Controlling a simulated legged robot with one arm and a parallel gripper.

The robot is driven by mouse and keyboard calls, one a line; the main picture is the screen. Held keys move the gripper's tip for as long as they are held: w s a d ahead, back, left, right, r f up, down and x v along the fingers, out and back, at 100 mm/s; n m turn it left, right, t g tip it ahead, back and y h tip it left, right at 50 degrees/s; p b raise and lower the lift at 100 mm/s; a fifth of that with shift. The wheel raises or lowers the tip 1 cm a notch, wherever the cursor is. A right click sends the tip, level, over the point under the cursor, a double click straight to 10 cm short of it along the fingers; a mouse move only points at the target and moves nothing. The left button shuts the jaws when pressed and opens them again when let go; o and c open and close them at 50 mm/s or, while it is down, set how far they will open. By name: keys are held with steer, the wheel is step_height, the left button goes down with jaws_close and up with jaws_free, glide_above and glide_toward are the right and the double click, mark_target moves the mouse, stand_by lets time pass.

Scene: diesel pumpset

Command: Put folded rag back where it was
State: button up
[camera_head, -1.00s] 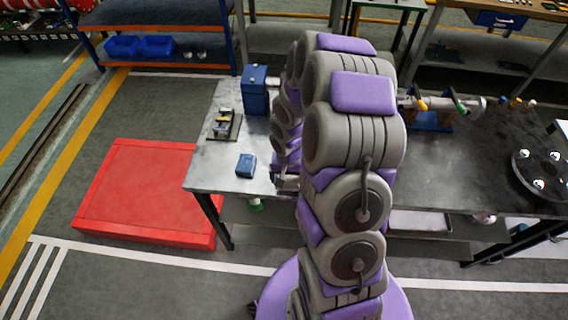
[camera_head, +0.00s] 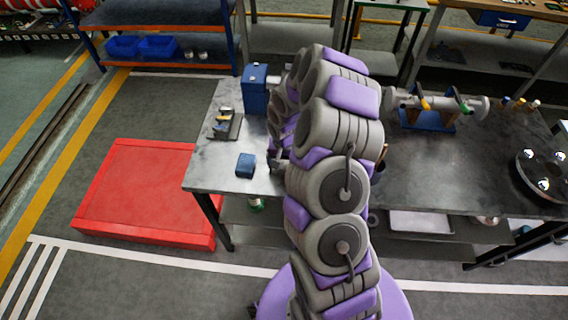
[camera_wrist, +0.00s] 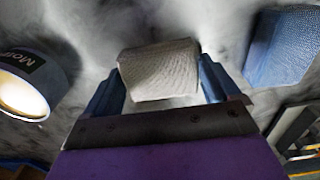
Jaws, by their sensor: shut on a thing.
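A pale grey, woven folded rag (camera_wrist: 158,72) sits between the blue fingertips of my gripper (camera_wrist: 159,66) in the wrist view. The gripper is shut on it, over a grey, smudged metal surface. I cannot tell whether the rag touches that surface. In the head view my arm hides the rag, and the gripper is not clearly seen; the arm reaches over the metal workbench (camera_head: 222,175).
A blue, textured block-like thing (camera_wrist: 282,45) lies right of the gripper, and a dark round can (camera_wrist: 30,80) lies left. On the bench stand a blue box (camera_head: 255,92), a small tool tray (camera_head: 224,125) and a blue block (camera_head: 246,165). A red platform (camera_head: 145,190) lies left of the bench.

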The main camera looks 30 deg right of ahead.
mark_target(284, 164)
steer(key=o, duration=0.7)
steer(key=shift+c, duration=0.2)
steer(key=shift+r, duration=0.1)
steer(key=s+a+r+n+p, duration=0.1)
steer(key=s+a+r, duration=0.15)
steer(key=r, duration=0.75)
steer(key=s+a+r+n+p, duration=0.1)
steer(key=s+a+r, duration=0.15)
steer(key=r, duration=0.75)
steer(key=s+a+r+n, duration=0.1)
steer(key=s+a+r, duration=0.2)
steer(key=s, duration=0.6)
steer(key=s+a+r+n+g, duration=0.1)
steer(key=s+a+r+n, duration=0.1)
steer(key=s, duration=0.7)
steer(key=s+a+r+n, duration=0.1)
steer(key=s+a+r, duration=0.3)
steer(key=s, duration=0.5)
steer(key=shift+s+a+r+n+g, duration=0.15)
steer(key=shift+r+n+g, duration=0.25)
steer(key=shift+r, duration=0.5)
steer(key=shift+f, duration=0.1)
